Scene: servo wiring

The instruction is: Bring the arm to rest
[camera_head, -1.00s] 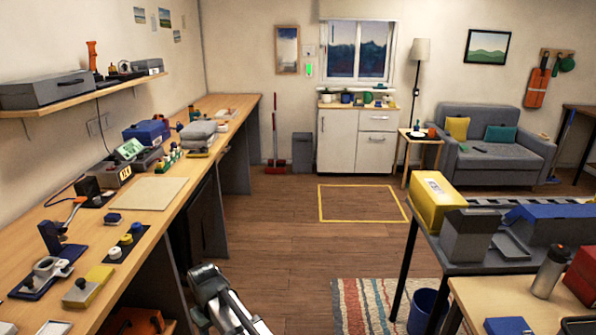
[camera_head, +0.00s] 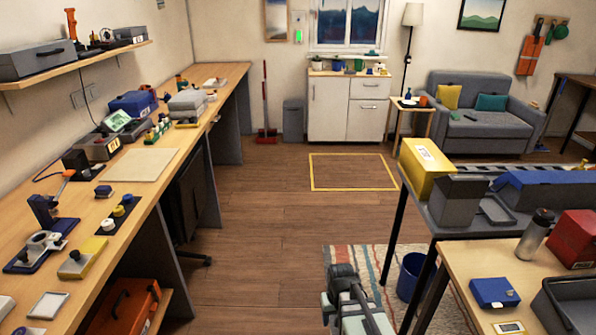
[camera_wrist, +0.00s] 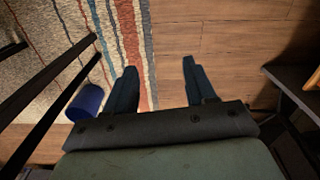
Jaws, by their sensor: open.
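My gripper (camera_wrist: 158,82) shows in the wrist view with its two dark fingers spread apart and nothing between them. It hangs over the wooden floor (camera_wrist: 212,40) and the edge of the striped rug (camera_wrist: 133,35). In the head view, part of my arm (camera_head: 352,305) rises from the bottom edge, right of centre, in front of the rug. I cannot clearly make out the fingers there.
The long workbench (camera_head: 143,165) with tools runs along the left. A grey table (camera_head: 455,228) with a yellow box (camera_head: 425,168) and a wooden table (camera_head: 465,262) stand right. A blue bin (camera_head: 411,276) stands by their legs. The middle floor is clear.

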